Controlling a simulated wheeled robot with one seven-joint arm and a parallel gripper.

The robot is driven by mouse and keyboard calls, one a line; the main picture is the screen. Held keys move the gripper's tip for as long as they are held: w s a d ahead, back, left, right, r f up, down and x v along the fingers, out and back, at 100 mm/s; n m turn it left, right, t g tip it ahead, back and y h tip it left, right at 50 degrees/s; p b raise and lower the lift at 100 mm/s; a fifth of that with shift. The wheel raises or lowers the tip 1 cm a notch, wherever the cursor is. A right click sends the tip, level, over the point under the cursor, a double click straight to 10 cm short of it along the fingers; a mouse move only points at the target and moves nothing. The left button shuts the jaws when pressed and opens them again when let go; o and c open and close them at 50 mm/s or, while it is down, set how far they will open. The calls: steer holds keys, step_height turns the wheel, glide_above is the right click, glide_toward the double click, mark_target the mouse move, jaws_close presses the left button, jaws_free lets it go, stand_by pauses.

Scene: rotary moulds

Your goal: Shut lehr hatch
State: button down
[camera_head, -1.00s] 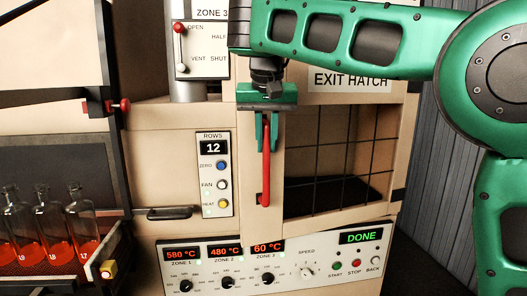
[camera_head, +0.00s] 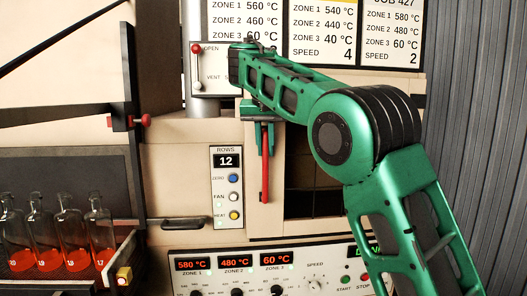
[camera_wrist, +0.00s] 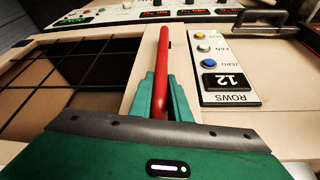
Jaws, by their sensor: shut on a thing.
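The exit hatch (camera_head: 297,205) is a cream frame around a dark wire-grid window at the right of the lehr front. It also shows in the wrist view (camera_wrist: 116,95), turned over, with the grid on the left. A red upright handle (camera_head: 265,175) is on the hatch's left side; it shows in the wrist view too (camera_wrist: 163,65). My gripper (camera_head: 264,128) is shut on the handle's upper part from above, with green fingers either side of it. My arm covers the hatch's upper and right parts. I cannot tell whether a gap is left at its edge.
The rows panel (camera_head: 226,187) with buttons is close left of the handle, and a black bar handle (camera_head: 185,223) is lower left. The control panel (camera_head: 220,270) runs below. Bottles (camera_head: 72,235) with red liquid stand at far left. A lever box (camera_head: 209,70) is above.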

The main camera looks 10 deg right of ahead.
steer(key=shift+w, duration=0.2)
steer(key=c, duration=1.7)
jaws_free()
steer(key=shift+w+a, duration=0.1)
steer(key=v, duration=1)
steer(key=shift+r, duration=0.3)
